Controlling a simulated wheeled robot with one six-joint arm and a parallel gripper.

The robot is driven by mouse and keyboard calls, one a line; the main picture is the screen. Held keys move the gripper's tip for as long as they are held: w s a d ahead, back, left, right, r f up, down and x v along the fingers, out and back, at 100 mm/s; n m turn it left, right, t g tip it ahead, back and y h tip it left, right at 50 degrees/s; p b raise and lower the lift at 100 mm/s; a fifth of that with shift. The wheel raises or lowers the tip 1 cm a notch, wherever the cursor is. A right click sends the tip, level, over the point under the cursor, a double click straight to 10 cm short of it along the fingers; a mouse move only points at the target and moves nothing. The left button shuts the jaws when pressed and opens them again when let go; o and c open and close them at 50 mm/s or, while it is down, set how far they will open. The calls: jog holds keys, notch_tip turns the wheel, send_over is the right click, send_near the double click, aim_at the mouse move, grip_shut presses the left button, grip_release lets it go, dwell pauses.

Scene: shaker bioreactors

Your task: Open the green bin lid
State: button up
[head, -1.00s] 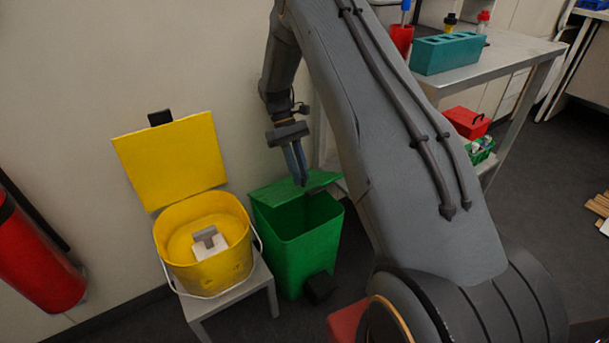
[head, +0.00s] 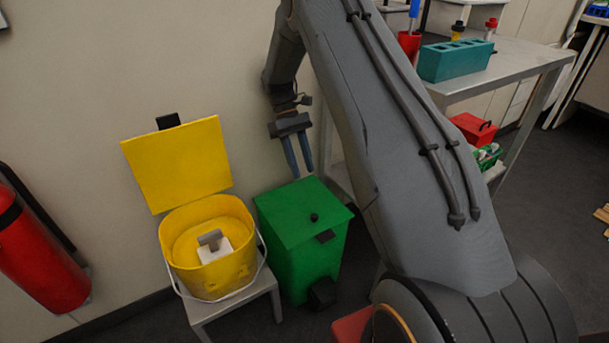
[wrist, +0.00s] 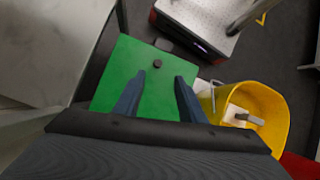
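The green bin (head: 312,270) stands on the floor beside the wall. Its green lid (head: 290,212) lies flat across the top, shut, with a small black knob (head: 314,217) near the front edge. My gripper (head: 302,174) is above the back edge of the lid, fingers pointing down, spread apart with nothing between them. In the wrist view the lid (wrist: 152,98) lies beyond the open fingers, and the knob (wrist: 157,64) is past the fingertips, apart from them.
A yellow bucket (head: 212,282) with its lid raised stands on a small stool (head: 240,302) left of the bin. A metal table (head: 520,55) with a teal rack (head: 455,60) is at the right. A red extinguisher (head: 38,255) hangs at far left.

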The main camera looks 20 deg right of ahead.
jog(key=v, duration=0.3)
jog(key=shift+w+r, duration=0.15)
jog(key=shift+r, duration=0.05)
jog(key=s+a+r+t, duration=0.3)
jog(key=s+a+r, duration=0.8)
jog(key=a+r, duration=0.15)
jog(key=s+a+r+m+t+y, duration=0.1)
jog(key=s+a+t, duration=0.1)
jog(key=s, duration=1)
jog(key=s+a+r+m+t+y, duration=0.1)
jog(key=s+a+r, duration=0.15)
jog(key=s, duration=0.85)
jog(key=d+r+m+h+p, duration=0.1)
jog(key=d+r+p, duration=0.7)
jog(key=p, duration=0.9)
jog(key=shift+d+r+m, duration=0.15)
jog(key=shift+d+m, duration=0.1)
jog(key=shift+m, duration=0.65)
